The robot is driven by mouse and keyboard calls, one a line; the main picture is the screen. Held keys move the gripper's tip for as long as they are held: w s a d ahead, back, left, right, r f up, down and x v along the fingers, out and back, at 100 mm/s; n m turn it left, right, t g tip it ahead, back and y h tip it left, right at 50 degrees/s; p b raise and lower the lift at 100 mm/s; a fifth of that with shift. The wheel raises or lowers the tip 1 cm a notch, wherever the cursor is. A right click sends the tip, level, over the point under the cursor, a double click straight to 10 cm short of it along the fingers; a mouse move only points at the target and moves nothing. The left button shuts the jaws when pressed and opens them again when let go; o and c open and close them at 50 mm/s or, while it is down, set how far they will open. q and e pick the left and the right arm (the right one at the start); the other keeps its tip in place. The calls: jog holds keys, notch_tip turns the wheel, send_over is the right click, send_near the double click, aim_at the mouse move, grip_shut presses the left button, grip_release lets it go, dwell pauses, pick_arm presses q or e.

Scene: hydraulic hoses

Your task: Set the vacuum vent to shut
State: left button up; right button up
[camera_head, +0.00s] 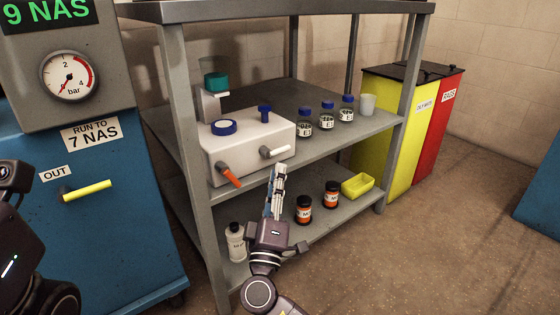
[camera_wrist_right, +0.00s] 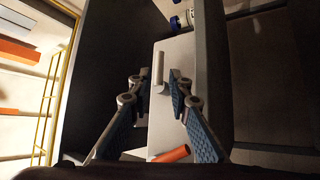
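A white box unit (camera_head: 245,145) stands on the upper shelf, with a white lever (camera_head: 275,152) and an orange lever (camera_head: 230,176) on its front. I see no vent label, so I cannot tell which lever is the vacuum vent. My right gripper (camera_head: 279,172) is raised in front of the unit, just below the white lever. In the right wrist view, its fingers (camera_wrist_right: 154,80) are apart and empty. The white lever (camera_wrist_right: 158,70) shows between and beyond the fingertips; contact is not visible. The orange lever (camera_wrist_right: 171,154) is low in that view.
Three blue-capped bottles (camera_head: 327,115) and a cup (camera_head: 367,105) stand right of the unit. The lower shelf (camera_head: 270,235) holds a white bottle (camera_head: 236,243), two brown jars (camera_head: 332,195) and a yellow tray (camera_head: 358,185). A shelf post (camera_head: 195,165) is at left.

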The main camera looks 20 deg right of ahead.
jog(key=v, duration=0.5)
jog(key=shift+s+a+f, duration=0.1)
jog(key=shift+s, duration=0.15)
